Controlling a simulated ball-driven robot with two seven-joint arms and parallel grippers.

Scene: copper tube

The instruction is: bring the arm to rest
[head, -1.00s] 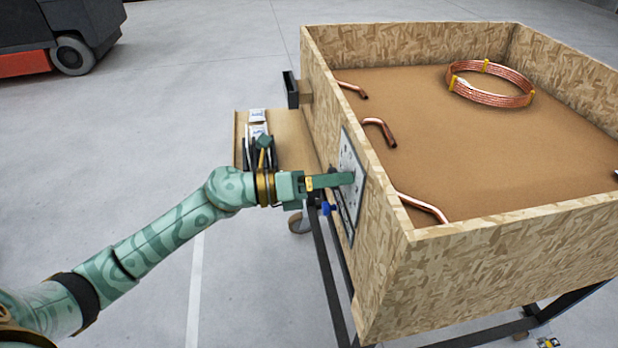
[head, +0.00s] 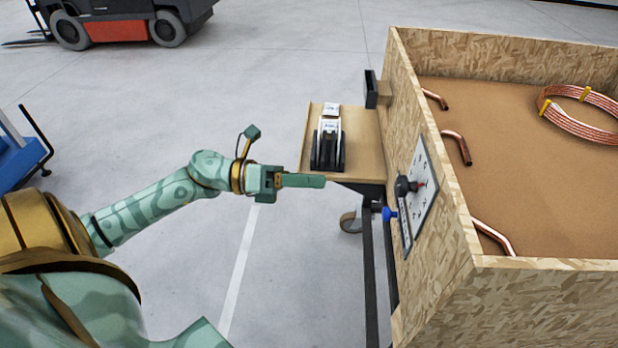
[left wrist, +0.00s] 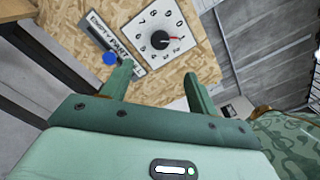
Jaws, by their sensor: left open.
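My left gripper (head: 305,181) is open and empty. It hangs in free air to the left of the wooden box, apart from it. In the left wrist view its two fingers (left wrist: 158,82) are spread, with the box's side panel beyond them. That panel carries a white dial plate (head: 419,193) with a dark knob and a red pointer mark. The dial plate also shows in the left wrist view (left wrist: 152,30), with a blue knob (left wrist: 110,59) beside it. My right gripper is not in view.
The chipboard box (head: 540,300) stands on a dark frame at the right, holding bent copper pipes and a copper coil (head: 583,124). A side shelf (head: 363,143) carries a black-and-white item. A forklift (head: 118,22) stands at the back left.

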